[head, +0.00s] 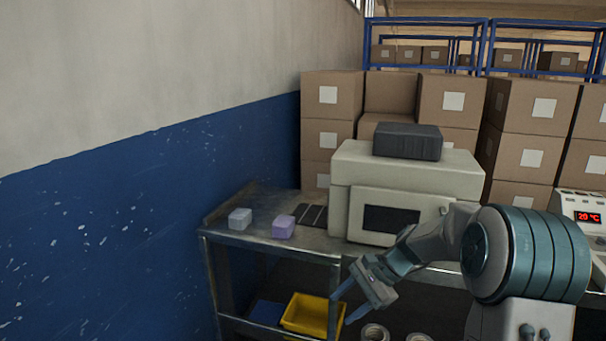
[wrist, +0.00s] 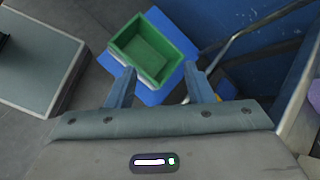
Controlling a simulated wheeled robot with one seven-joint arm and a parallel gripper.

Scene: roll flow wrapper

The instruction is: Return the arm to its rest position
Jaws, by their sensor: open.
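My gripper (head: 346,305) hangs at the end of my bent arm in the head view, in front of the steel table and pointing down to the left. In the wrist view its two blue fingers (wrist: 160,84) are spread apart with nothing between them. My arm crosses the lower right of the head view, in front of the table's front edge. The gripper appears clear of the table.
The steel table (head: 262,241) holds a grey block (head: 240,218), a purple block (head: 284,227) and a beige machine (head: 345,205). A yellow bin (head: 308,314) sits below. In the wrist view, a green bin (wrist: 128,40) lies beyond the fingers. A blue wall (head: 120,220) stands left.

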